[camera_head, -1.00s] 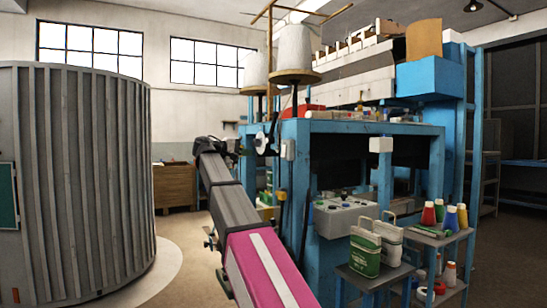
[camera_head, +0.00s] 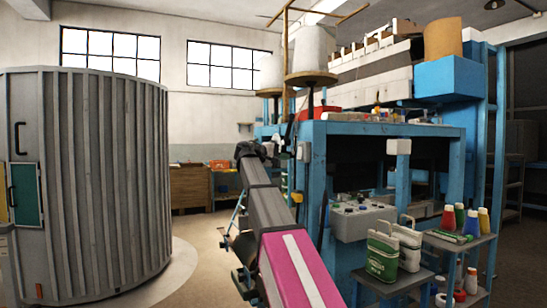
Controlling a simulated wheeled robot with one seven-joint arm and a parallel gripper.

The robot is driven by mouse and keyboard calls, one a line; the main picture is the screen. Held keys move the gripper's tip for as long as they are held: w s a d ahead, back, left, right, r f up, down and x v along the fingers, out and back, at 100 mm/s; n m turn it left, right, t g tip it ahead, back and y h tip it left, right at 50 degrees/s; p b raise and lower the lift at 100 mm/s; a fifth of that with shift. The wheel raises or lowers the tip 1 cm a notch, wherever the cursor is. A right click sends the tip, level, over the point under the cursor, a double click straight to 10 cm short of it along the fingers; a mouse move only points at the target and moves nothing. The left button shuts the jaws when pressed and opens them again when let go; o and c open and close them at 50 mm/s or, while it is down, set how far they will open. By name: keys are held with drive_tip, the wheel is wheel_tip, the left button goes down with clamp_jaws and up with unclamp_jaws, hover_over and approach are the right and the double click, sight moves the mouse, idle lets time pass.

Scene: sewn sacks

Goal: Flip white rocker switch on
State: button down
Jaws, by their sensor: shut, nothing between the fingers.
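A small white switch box (camera_head: 304,151) is fixed to the left front post of the blue machine frame. It is too small to tell which way its rocker sits. A second white box (camera_head: 399,146) hangs under the front beam of the frame, farther right. My gripper (camera_head: 254,150), at the dark far end of my arm, is raised to about the height of the first box and appears left of it, with a gap between. The gripper looks shut and empty; its fingers are small and partly hidden by my wrist.
The blue frame (camera_head: 440,131) carries cones and boxes. Green-white cans (camera_head: 383,254) and thread cones stand on low stands at right. A ribbed grey drum (camera_head: 100,190) fills the left; floor between is open.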

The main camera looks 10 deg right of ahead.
sight(298, 158)
drive_tip(key=shift+x, duration=2.25)
drive_tip(key=shift+d, duration=0.2)
